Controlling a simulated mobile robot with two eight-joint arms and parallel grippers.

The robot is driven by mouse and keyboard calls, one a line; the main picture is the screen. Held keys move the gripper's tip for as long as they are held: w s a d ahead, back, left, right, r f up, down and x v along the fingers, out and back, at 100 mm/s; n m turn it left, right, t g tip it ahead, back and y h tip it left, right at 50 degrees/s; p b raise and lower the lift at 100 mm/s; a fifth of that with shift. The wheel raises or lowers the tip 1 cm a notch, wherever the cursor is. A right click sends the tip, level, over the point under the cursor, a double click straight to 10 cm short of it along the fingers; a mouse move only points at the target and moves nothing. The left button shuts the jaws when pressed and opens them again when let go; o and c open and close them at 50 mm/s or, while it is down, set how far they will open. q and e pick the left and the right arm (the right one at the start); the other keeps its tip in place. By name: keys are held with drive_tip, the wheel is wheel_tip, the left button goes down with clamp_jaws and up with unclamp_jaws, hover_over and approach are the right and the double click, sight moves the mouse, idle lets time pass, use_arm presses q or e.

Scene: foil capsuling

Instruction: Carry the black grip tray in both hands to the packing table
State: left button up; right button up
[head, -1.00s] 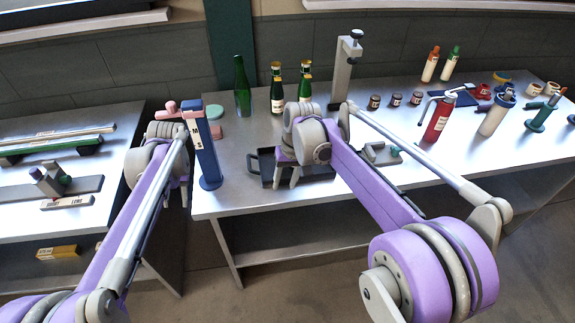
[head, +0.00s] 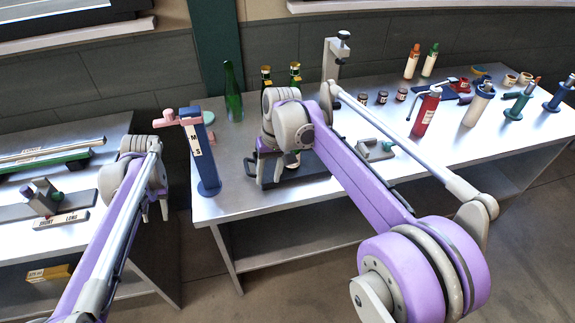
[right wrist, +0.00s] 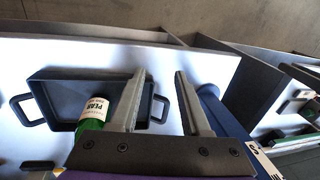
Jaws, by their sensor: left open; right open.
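The black grip tray (head: 310,174) lies on the steel table, partly hidden behind my right arm in the head view. In the right wrist view the tray (right wrist: 62,78) shows a loop handle at each end. My right gripper (head: 264,178) is open at the tray's left end; in the wrist view its fingers (right wrist: 162,78) are apart with one handle (right wrist: 160,108) showing between them. I cannot tell how far above the handle they are. A green bottle with a white label (right wrist: 95,108) overlaps the tray there. My left gripper (head: 155,212) is open and empty by the gap between the tables.
A blue post stand (head: 204,165) stands just left of the tray. Green bottles (head: 233,95) and a grey press (head: 333,65) stand behind. A red bottle (head: 426,112) and several jars are to the right. A second table (head: 110,190) is at the left.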

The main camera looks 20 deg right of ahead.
wheel_tip(320, 180, up, 7)
drive_tip(key=d, duration=0.1)
drive_tip(key=shift+d, duration=0.2)
drive_tip(key=shift+s+r, duration=0.1)
use_arm(q)
drive_tip(key=s+r+t+h, duration=0.1)
drive_tip(key=s+r+t, duration=0.2)
drive_tip(key=s, duration=1.1)
drive_tip(key=s+f+t+h+p, duration=0.1)
drive_tip(key=s+f, duration=0.3)
drive_tip(key=s, duration=0.8)
drive_tip(key=shift+d+f+t, duration=0.15)
drive_tip(key=shift+d+t, duration=0.3)
drive_tip(key=shift+t, duration=0.15)
use_arm(e)
drive_tip(key=s+d+f+t, duration=0.1)
drive_tip(key=s+f, duration=0.3)
drive_tip(key=s, duration=0.4)
drive_tip(key=s+d+f+t+h, duration=0.1)
drive_tip(key=s+f, duration=0.3)
drive_tip(key=s, duration=0.5)
drive_tip(key=s+d+f+t+h, duration=0.1)
drive_tip(key=s+d+f+t, duration=0.1)
drive_tip(key=s+f, duration=0.3)
drive_tip(key=s+t, duration=0.1)
drive_tip(key=s, duration=0.2)
drive_tip(key=shift+s, duration=0.3)
